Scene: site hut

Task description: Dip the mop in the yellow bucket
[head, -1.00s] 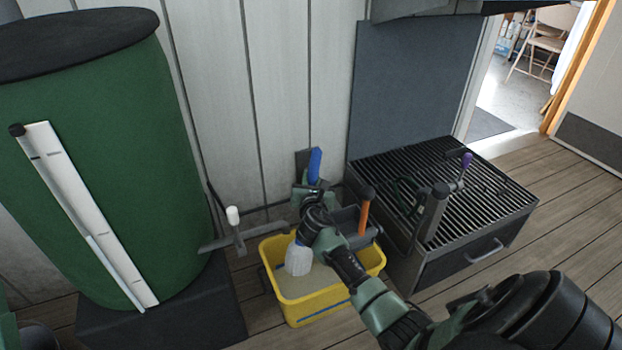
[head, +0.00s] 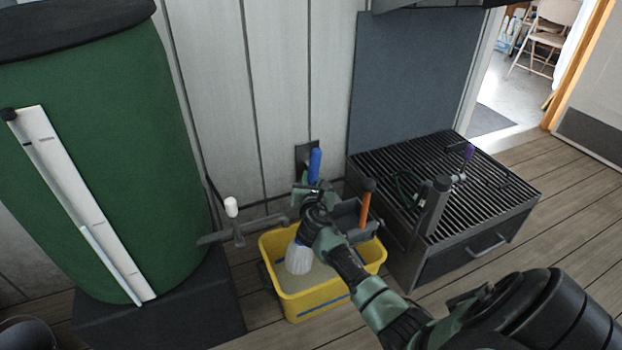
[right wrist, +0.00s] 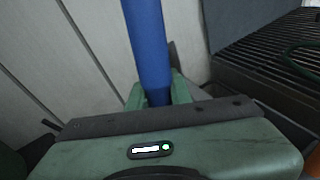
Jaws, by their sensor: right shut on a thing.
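The yellow bucket (head: 312,302) stands on the wooden floor and holds greyish liquid. The mop has a blue handle (head: 315,163) and a pale, stringy head (head: 298,259). The mop is close to upright, with its head inside the bucket at the left part of the opening, low by the liquid; I cannot tell how deep it sits. My right gripper (head: 313,192) is shut on the mop's handle above the bucket. In the right wrist view the blue handle (right wrist: 148,45) rises from between the fingers (right wrist: 158,92). My left gripper is not in view.
A grey wringer with an orange-handled lever (head: 364,208) sits at the bucket's back right. A tap with a white knob (head: 232,207) juts from the green barrel (head: 110,150) left of the bucket. A slatted grate unit (head: 450,190) stands close on the right.

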